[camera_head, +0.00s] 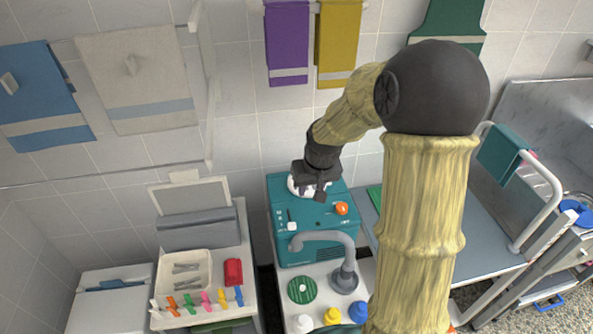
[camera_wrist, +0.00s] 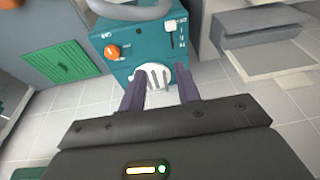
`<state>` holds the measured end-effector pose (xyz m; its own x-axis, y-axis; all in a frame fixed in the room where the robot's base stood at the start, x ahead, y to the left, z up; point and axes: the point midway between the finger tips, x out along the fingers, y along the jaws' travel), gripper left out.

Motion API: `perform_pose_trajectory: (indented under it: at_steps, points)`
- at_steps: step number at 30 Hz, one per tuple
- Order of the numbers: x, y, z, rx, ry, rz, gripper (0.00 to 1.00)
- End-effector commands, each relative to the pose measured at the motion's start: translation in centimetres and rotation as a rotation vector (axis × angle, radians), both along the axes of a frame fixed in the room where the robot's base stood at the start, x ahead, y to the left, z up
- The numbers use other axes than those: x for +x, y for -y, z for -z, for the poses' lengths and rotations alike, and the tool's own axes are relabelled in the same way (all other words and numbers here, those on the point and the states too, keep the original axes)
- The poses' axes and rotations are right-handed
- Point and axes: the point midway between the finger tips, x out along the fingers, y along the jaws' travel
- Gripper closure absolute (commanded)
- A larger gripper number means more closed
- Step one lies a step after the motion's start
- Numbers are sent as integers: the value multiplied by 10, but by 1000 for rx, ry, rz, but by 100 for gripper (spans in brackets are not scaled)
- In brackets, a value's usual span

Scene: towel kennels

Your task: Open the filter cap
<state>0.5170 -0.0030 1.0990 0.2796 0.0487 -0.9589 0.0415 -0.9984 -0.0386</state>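The teal machine (camera_head: 335,218) stands against the tiled wall, with an orange knob (camera_head: 341,208) on top. The white round filter cap (camera_head: 293,184) sits at its back left, partly hidden by my gripper (camera_head: 309,190). In the wrist view the slotted cap (camera_wrist: 157,79) shows between the two dark fingers of my gripper (camera_wrist: 161,74). The fingers are apart, one on each side of the cap. I cannot tell whether they touch it. The orange knob (camera_wrist: 112,52) and a white-tipped slider (camera_wrist: 170,27) lie beyond the cap in that view.
A grey curved pipe (camera_head: 325,237) rises in front of the machine. A white cart (camera_head: 240,280) with a tray of colored clips stands to the left. A grey table (camera_head: 480,235) with a white rail (camera_head: 545,205) is to the right. Towels hang on the wall above.

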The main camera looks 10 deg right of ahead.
Motion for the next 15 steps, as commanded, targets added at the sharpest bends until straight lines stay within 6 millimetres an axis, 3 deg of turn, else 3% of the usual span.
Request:
perform_pose_trajectory:
  at_steps: [1,3,7,11,15]
  points:
    - [25,5,-3,20,10,6,67]
    - [56,10,-3,50,27,13,67]
    - [106,22,-5,109,65,34,67]
    - [135,33,-7,149,94,53,67]
    - [143,35,-7,161,104,59,67]
